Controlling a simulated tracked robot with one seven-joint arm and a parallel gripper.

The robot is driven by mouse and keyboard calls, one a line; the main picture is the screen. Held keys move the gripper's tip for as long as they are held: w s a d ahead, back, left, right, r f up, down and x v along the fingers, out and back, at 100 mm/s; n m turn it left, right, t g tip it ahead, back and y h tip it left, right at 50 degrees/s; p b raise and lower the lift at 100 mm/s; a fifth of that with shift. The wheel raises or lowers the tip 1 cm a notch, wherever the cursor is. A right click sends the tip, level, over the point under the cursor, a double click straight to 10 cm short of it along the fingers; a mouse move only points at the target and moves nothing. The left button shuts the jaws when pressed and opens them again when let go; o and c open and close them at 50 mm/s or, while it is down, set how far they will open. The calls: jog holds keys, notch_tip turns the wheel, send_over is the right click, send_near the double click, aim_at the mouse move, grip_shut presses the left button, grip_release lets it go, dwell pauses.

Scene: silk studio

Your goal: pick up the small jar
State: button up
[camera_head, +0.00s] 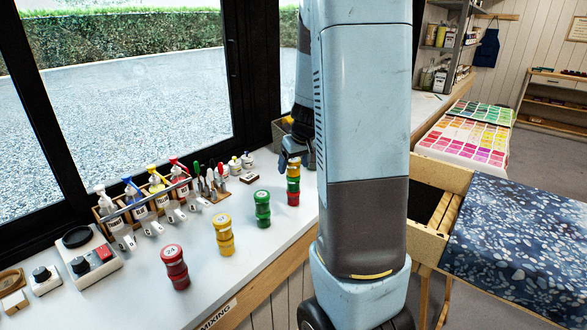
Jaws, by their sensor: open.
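Small jars stand in stacks along the white counter. The rightmost stack (293,186) has red at the bottom, green above and yellow near the top. My gripper (293,158) is right over this stack, its dark fingers at the top. It is open. I cannot tell whether the fingers are around the top jar or just above it. A green stack (262,209), a yellow stack (223,235) and a red stack (174,267) stand apart to the left. Which jar is the small one is not clear. My arm hides the counter right of the gripper.
A wooden rack (146,209) with pump bottles stands behind the stacks, by the window. Brushes or tools and small white bottles (235,166) are left of my gripper. A grey bin (280,130) is behind it. A scale-like device (88,257) sits at left. The front counter strip is clear.

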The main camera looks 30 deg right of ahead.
jog(key=shift+x, duration=0.8)
jog(key=c, duration=1.1)
jog(key=shift+r, duration=0.15)
